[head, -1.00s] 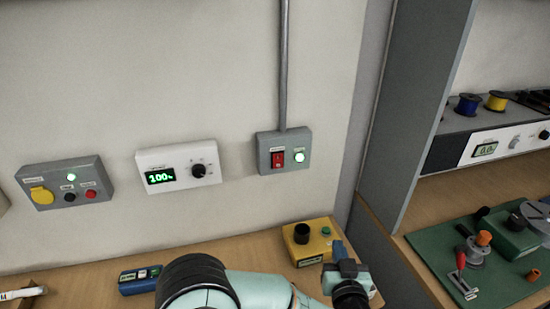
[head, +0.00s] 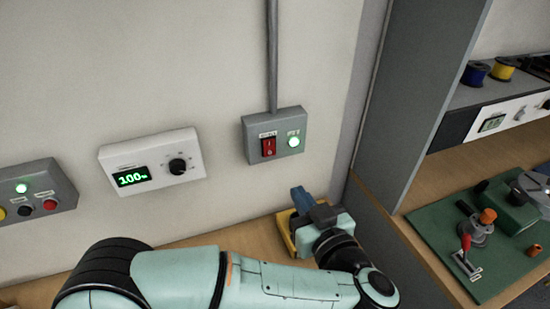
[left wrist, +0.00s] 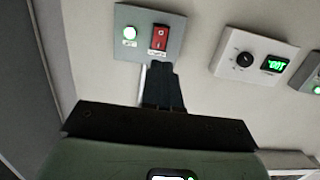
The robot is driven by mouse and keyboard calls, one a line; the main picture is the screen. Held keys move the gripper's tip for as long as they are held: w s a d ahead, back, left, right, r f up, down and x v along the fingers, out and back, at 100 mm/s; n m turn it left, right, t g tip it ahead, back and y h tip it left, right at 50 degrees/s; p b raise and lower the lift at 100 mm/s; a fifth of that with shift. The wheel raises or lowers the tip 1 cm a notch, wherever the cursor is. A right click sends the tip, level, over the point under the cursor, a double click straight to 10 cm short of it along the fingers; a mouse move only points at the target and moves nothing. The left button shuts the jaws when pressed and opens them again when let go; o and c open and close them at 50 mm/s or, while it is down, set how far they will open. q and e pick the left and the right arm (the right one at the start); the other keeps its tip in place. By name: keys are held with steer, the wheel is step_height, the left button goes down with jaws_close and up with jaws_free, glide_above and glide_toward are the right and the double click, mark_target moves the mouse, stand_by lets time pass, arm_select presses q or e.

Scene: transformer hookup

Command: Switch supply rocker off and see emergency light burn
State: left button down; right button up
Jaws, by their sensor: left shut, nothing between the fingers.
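The supply rocker (head: 269,147) is a red switch on a grey wall box (head: 258,125), beside a lit green-white lamp (head: 294,142). In the left wrist view the rocker (left wrist: 160,37) and lamp (left wrist: 129,32) appear upside down. My left gripper (head: 302,198) is below the box in the head view, shut and empty. In the left wrist view its fingertips (left wrist: 161,68) point at the rocker's side of the box; I cannot tell the exact gap. Which way the rocker is tipped is unclear. I cannot identify an emergency light. My right gripper is not in view.
A white dial box (head: 150,141) with a green "100" display hangs left of the rocker box. A grey button box (head: 38,189) is farther left. A yellow box (head: 284,232) on the bench is mostly behind my arm. A grey partition (head: 415,100) stands at right.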

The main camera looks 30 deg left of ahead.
mark_target(269, 154)
arm_select(q)
steer(key=x, duration=1.4)
steer(key=shift+w, duration=0.1)
steer(key=shift+w+a+p, duration=0.15)
steer(key=shift+a+p, duration=0.05)
steer(key=shift+p, duration=0.5)
steer(key=shift+f+t+y+b, duration=0.3)
steer(key=shift+f+t+y, duration=0.05)
steer(key=shift+t+y, duration=0.05)
steer(key=shift+a+r, duration=0.1)
steer(key=shift+a, duration=0.05)
